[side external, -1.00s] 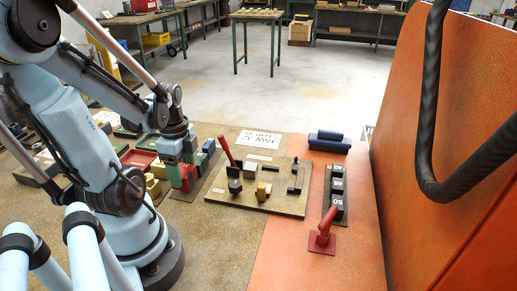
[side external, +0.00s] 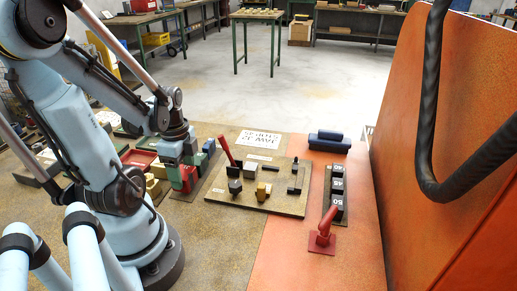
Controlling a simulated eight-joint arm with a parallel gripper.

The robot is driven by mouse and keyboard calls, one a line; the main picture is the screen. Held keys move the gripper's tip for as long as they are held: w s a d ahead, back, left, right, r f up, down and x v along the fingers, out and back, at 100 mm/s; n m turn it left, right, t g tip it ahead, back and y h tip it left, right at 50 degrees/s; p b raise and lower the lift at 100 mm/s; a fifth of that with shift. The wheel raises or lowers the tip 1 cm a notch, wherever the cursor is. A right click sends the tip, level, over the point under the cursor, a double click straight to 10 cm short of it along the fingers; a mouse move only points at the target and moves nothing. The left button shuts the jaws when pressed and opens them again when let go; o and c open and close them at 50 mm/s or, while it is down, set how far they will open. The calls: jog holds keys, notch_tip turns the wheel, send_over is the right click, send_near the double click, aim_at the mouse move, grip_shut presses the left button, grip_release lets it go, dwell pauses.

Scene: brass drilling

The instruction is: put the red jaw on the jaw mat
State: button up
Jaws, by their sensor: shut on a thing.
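My gripper (side external: 178,161) points down at the centre left, over the dark jaw mat (side external: 184,196). It is shut on the red jaw (side external: 187,178), whose upper part is partly hidden by the fingers. The red jaw is low over the near part of the mat; I cannot tell whether it touches it.
Right of the mat, a wooden board (side external: 285,205) carries dark parts, a brass part and a red-handled lever. Brass blocks (side external: 153,186) and a red tray (side external: 139,159) are left of the gripper.

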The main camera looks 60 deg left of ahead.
jog(key=shift+f, duration=0.75)
dwell(0.5)
jog(key=o, duration=1.5)
jog(key=shift+r, duration=0.1)
jog(key=shift+r, duration=3.45)
